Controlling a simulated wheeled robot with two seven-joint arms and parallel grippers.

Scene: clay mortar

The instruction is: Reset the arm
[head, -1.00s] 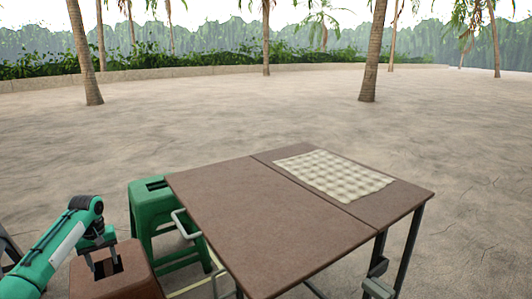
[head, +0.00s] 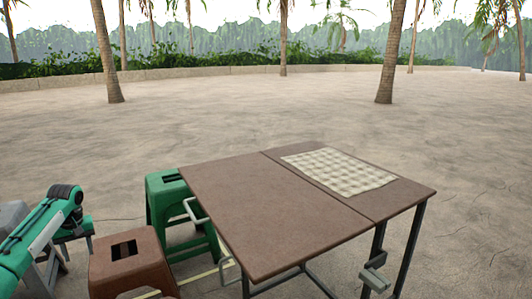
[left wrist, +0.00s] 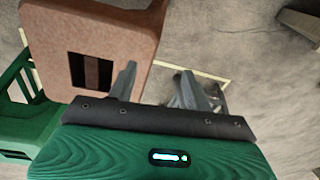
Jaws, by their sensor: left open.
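My left arm, green and black, comes in from the left in the head view, with its left gripper (head: 74,240) low at the left, to the left of the brown stool (head: 131,267). In the left wrist view the two grey fingers of this gripper (left wrist: 157,88) stand apart with nothing between them. The brown stool (left wrist: 125,25) lies beyond the fingers there, its slotted seat at the upper left. My right gripper is not in view.
A brown folding table (head: 250,200) with a checked cloth (head: 340,172) stands at the centre right. A green stool (head: 165,195) stands at its left edge; green also shows in the wrist view (left wrist: 25,120). Open sandy ground (head: 250,110) lies beyond, with palms behind.

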